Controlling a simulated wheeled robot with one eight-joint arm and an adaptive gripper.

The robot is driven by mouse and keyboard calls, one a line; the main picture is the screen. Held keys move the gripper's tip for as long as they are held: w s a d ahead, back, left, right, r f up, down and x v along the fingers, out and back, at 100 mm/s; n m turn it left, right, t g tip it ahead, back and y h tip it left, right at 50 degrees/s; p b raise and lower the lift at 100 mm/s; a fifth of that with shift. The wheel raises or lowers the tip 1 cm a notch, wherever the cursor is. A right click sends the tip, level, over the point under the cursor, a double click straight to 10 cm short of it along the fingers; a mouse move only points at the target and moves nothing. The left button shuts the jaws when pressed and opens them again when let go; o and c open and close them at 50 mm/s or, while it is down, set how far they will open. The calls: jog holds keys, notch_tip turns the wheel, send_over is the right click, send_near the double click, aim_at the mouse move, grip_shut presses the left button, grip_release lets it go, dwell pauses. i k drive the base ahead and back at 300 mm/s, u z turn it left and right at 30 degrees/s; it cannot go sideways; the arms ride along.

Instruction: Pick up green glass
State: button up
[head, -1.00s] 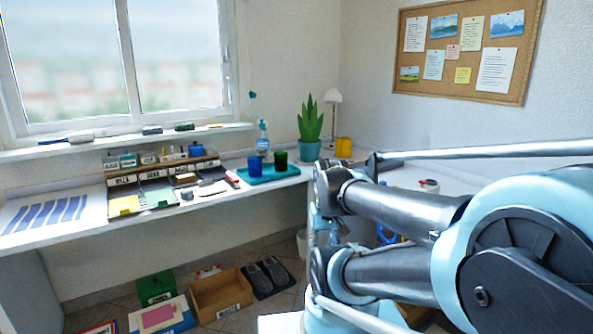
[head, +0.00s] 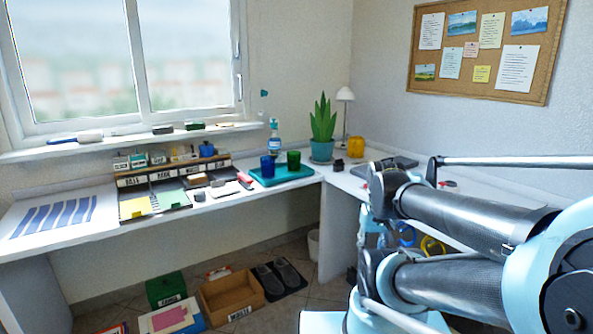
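The green glass (head: 293,160) is a dark green cup. It stands upright at the right end of a teal tray (head: 270,180) on the white desk, in the head view. A blue glass (head: 267,166) stands just left of it on the same tray. My arm fills the right side of the view, well to the right of the tray. My gripper cannot be made out, so its state is not shown.
A potted plant (head: 322,130) stands right behind the tray, and a spray bottle (head: 274,140) stands behind it. A yellow cup (head: 356,147) and a lamp (head: 345,96) are farther right. Left of the tray is an organizer (head: 165,176). A cardboard box (head: 232,294) is on the floor.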

aim_at(294, 162)
jog(key=i, duration=1)
